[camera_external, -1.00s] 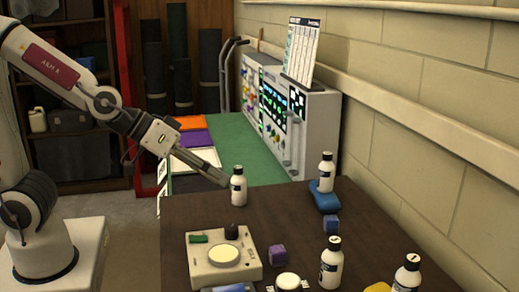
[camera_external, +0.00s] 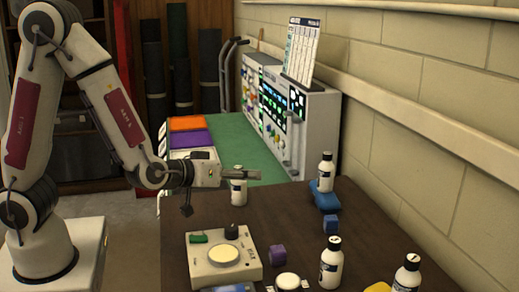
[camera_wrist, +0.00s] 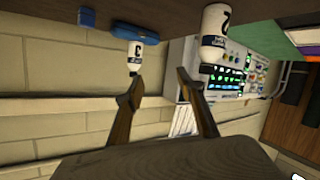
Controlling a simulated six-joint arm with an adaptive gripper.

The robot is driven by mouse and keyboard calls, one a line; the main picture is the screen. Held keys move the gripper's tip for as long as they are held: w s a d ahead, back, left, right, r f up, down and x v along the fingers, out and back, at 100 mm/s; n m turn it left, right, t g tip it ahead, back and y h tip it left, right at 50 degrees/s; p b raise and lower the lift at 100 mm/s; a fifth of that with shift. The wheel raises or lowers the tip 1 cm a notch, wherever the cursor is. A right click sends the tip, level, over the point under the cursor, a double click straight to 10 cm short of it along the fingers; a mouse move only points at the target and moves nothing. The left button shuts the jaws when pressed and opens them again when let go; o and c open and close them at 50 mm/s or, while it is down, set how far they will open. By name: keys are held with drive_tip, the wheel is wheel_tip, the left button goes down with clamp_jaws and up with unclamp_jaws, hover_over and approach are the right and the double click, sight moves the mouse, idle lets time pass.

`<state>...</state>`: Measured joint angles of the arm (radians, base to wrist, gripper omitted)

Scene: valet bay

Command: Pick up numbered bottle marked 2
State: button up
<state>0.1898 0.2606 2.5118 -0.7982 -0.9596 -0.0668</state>
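A white bottle with a black cap (camera_external: 239,193) stands upright at the far left of the dark table. In the upside-down wrist view this bottle (camera_wrist: 214,45) bears a black mark that looks like a 2. My gripper (camera_external: 253,174) is level and overlaps the bottle's upper part in the external view. In the wrist view my gripper (camera_wrist: 160,77) is open and empty, with the bottle apart from it, beyond the right finger. A second bottle (camera_external: 326,172), standing on a blue pad, shows what looks like a 3 in the wrist view (camera_wrist: 135,55).
Two more bottles stand at the right front, one (camera_external: 331,266) beside the other (camera_external: 406,279). A pale box with a dial (camera_external: 224,267), a purple cube (camera_external: 277,256) and a blue cube (camera_external: 330,224) sit nearby. A control panel (camera_external: 290,120) stands behind. The table's middle is clear.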

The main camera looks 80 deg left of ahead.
sight(238, 167)
drive_tip(key=s+a+f+y, duration=0.2)
drive_tip(key=s+a+y, duration=0.2)
drive_tip(key=y, duration=0.2)
drive_tip(key=shift+s+f+m, duration=0.15)
drive_tip(key=shift+f+m, duration=0.1)
drive_tip(key=shift+m, duration=0.05)
idle(0.5)
drive_tip(key=shift+x, duration=1.25)
drive_tip(key=shift+a, duration=0.15)
drive_tip(key=shift+s+a+x, duration=0.1)
drive_tip(key=shift+x, duration=0.7)
drive_tip(key=shift+s+a+x, duration=0.1)
drive_tip(key=shift+s+x, duration=0.05)
drive_tip(key=shift+x, duration=1.6)
